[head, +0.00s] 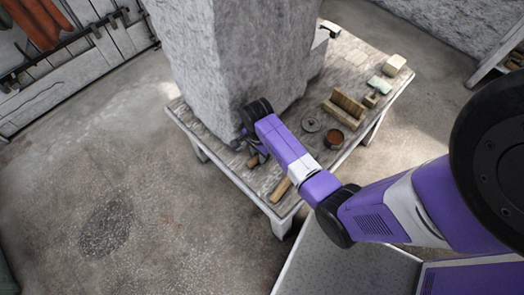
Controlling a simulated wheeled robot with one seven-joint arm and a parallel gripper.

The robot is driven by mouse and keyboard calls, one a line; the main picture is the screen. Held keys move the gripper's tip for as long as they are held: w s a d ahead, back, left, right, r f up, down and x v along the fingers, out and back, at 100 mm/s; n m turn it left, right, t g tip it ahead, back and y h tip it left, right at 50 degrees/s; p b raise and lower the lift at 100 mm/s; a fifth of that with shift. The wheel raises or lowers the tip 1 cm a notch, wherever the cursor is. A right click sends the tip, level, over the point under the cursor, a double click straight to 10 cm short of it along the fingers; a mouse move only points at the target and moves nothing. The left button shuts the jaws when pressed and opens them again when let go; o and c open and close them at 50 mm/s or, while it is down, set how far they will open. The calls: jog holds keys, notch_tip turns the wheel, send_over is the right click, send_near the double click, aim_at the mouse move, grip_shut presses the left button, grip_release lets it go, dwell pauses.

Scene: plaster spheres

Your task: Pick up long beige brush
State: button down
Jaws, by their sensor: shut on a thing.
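My gripper (243,146) is low over the left part of the worktable, beside the base of the large stone block. It is shut on a small tan piece (252,161), which shows just below the dark fingers. The wrist and fingers hide most of this piece, so I cannot tell whether it is the long beige brush. A longer beige stick-like thing (281,189) lies on the table near its front corner, apart from the fingers and partly beside my arm.
The grey block (235,60) stands on the wooden worktable (240,178) close behind my gripper. Right of my arm are a round metal lid (311,124), a brown pot (334,139), a wooden holder (346,107) and pale blocks (394,65). The floor at left is clear.

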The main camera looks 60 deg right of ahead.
notch_tip(320, 180, up, 7)
jog(key=shift+s+r, duration=0.1)
jog(key=s+a, duration=0.2)
jog(key=s, duration=0.7)
jog(key=s+a, duration=0.3)
jog(key=s, duration=0.7)
jog(key=shift+a+f+b, duration=0.2)
jog(key=shift+a+b, duration=0.05)
jog(key=shift+b, duration=0.05)
dwell(0.6)
